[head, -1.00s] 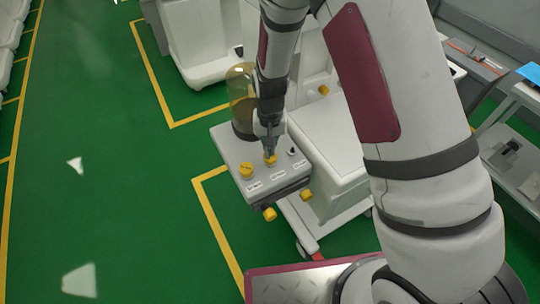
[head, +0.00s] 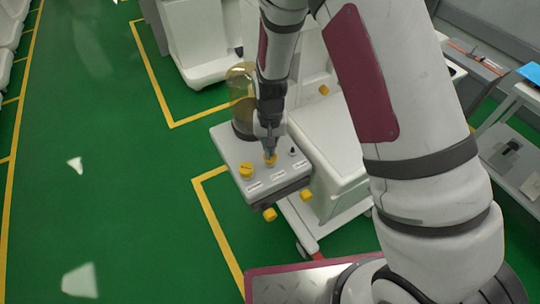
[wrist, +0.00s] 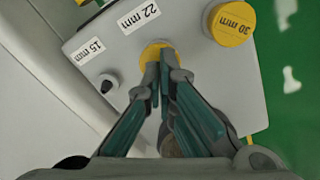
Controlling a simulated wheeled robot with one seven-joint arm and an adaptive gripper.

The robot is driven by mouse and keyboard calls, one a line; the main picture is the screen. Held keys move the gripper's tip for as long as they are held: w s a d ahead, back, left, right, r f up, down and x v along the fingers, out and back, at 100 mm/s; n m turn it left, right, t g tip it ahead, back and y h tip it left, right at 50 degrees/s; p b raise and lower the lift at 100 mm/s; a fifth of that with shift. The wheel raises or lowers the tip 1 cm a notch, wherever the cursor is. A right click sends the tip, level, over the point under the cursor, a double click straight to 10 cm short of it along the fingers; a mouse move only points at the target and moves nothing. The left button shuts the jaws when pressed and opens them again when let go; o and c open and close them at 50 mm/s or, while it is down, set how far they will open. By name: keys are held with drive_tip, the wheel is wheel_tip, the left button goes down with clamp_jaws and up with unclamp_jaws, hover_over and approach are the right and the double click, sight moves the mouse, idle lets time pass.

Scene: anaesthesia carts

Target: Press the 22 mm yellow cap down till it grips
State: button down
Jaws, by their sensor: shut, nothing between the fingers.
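The 22 mm yellow cap (head: 270,160) is in the middle of the row on the grey panel top (head: 232,148). In the wrist view the cap (wrist: 155,46) shows behind my fingertips, next to the "22 mm" label (wrist: 138,18). My gripper (head: 270,152) points down at the cap with its fingers together and nothing between them. In the wrist view the fingertips (wrist: 160,72) overlap the cap's near part and hide it. They look to be at or just over its top; contact and how far down the cap sits cannot be told.
The 30 mm yellow cap (wrist: 231,23) sits to one side, and a small dark 15 mm port (wrist: 108,84) to the other. An amber cylinder (head: 242,88) stands behind the panel. More yellow caps (head: 270,214) show on the cart's front. Green floor is clear at left.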

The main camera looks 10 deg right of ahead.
drive_tip(key=shift+f, duration=0.8)
drive_tip(key=shift+r, duration=0.1)
idle(0.4)
drive_tip(key=shift+r+p, duration=1)
drive_tip(key=shift+r, duration=2.5)
